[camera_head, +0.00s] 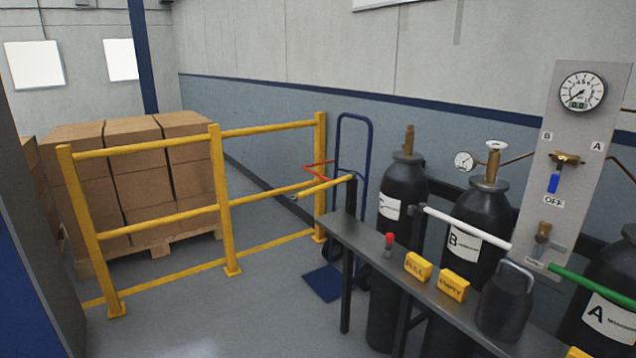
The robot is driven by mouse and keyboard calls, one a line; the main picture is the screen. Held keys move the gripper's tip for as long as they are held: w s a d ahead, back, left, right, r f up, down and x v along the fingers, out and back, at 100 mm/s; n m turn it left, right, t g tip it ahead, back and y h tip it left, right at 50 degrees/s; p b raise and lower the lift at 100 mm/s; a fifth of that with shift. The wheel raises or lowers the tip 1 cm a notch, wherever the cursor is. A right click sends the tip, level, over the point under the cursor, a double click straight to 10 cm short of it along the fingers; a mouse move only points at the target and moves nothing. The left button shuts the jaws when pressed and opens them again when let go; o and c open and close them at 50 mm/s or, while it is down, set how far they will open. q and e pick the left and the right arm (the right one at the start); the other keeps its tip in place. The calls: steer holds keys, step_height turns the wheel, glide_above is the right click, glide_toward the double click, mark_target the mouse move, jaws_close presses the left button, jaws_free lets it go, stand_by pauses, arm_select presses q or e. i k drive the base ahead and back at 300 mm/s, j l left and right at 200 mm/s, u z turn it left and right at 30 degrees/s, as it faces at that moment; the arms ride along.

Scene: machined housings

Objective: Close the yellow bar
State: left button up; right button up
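The yellow bar (326,187) is a short, thin bar hinged at a dark post (350,205) at the far left end of the cylinder rack. It points left and out from the post, towards the yellow guard rail, and does not lie across the front of the leftmost cylinder (402,190). Its free end is near the rail; I cannot tell whether they touch. A white bar (465,227) lies across the cylinder marked B (475,250). A green bar (595,288) runs in front of the cylinder marked A (605,315). Neither of my grippers is in view.
A grey shelf (375,250) before the cylinders carries yellow FULL (418,266) and EMPTY (453,285) tags, a red knob (389,240) and a dark handled object (504,305). A blue hand truck (369,160) stands behind the bar. The yellow guard rail (218,190) fronts stacked boxes. Floor front left is clear.

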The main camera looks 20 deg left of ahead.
mark_target(292, 197)
steer(key=i+j, duration=0.45)
steer(key=i+j+z, duration=0.15)
steer(key=i+j, duration=0.25)
steer(key=j, duration=0.15)
steer(key=i+j, duration=0.4)
steer(key=j, duration=0.15)
steer(key=i+z, duration=0.05)
